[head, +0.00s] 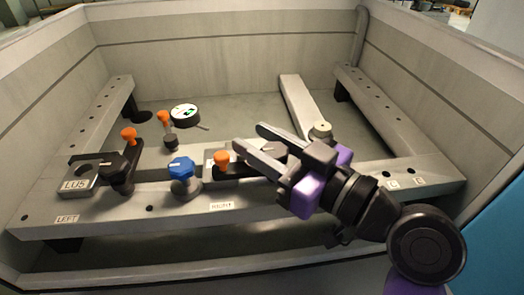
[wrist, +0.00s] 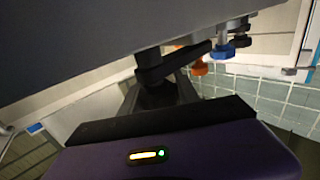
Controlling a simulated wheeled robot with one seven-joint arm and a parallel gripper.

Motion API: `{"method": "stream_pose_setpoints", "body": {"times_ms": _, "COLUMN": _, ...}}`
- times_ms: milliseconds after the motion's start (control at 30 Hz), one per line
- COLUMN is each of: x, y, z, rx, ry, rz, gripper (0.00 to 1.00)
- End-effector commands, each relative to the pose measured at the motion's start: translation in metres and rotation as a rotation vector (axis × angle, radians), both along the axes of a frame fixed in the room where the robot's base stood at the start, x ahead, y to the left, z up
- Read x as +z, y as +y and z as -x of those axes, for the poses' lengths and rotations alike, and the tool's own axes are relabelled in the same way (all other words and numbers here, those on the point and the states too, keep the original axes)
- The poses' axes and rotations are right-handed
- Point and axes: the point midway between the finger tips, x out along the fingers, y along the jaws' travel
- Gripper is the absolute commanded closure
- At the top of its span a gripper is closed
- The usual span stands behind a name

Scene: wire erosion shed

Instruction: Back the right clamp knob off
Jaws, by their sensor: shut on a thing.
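The right clamp knob (head: 272,148) is dark with a light mark on top. It sits on the front rail above the RIGHT label (head: 222,205), between the fingers of my gripper (head: 248,136), which is shut on it. Its orange-ended lever (head: 222,160) points left. In the wrist view, the dark knob (wrist: 155,72) shows between my fingers, partly hidden, with the orange end (wrist: 200,68) beyond it. The left clamp knob (head: 115,165) is black, with an orange-ended lever, beside the plate marked LU5 (head: 75,184).
A blue knob (head: 181,168) stands close to the left of the right clamp; it also shows in the wrist view (wrist: 222,51). A round dial gauge (head: 185,115) and another orange-topped piece (head: 163,118) are behind it. The tank's walls enclose the rails.

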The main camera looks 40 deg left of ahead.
Motion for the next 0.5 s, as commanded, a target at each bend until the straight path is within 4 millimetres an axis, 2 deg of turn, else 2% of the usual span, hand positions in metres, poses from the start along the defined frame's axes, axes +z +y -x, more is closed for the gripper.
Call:
{"method": "stream_pose_setpoints", "body": {"times_ms": 333, "x": -0.0009, "y": -0.0003, "z": 0.0001, "rx": 0.010, "ry": -0.001, "rz": 0.004, "gripper": 1.00}}
{"method": "stream_pose_setpoints", "body": {"times_ms": 367, "x": -0.0010, "y": -0.0003, "z": 0.0002, "rx": 0.010, "ry": -0.001, "rz": 0.004, "gripper": 0.58}}
{"method": "stream_pose_setpoints", "body": {"times_ms": 433, "x": -0.0009, "y": -0.0003, "z": 0.0002, "rx": 0.010, "ry": 0.000, "rz": 0.003, "gripper": 0.45}}
{"method": "stream_pose_setpoints", "body": {"times_ms": 467, "x": -0.0008, "y": -0.0003, "z": 0.0002, "rx": 0.010, "ry": 0.000, "rz": 0.003, "gripper": 0.41}}
{"method": "stream_pose_setpoints", "body": {"times_ms": 500, "x": -0.0007, "y": -0.0003, "z": 0.0002, "rx": 0.010, "ry": 0.000, "rz": 0.003, "gripper": 0.41}}
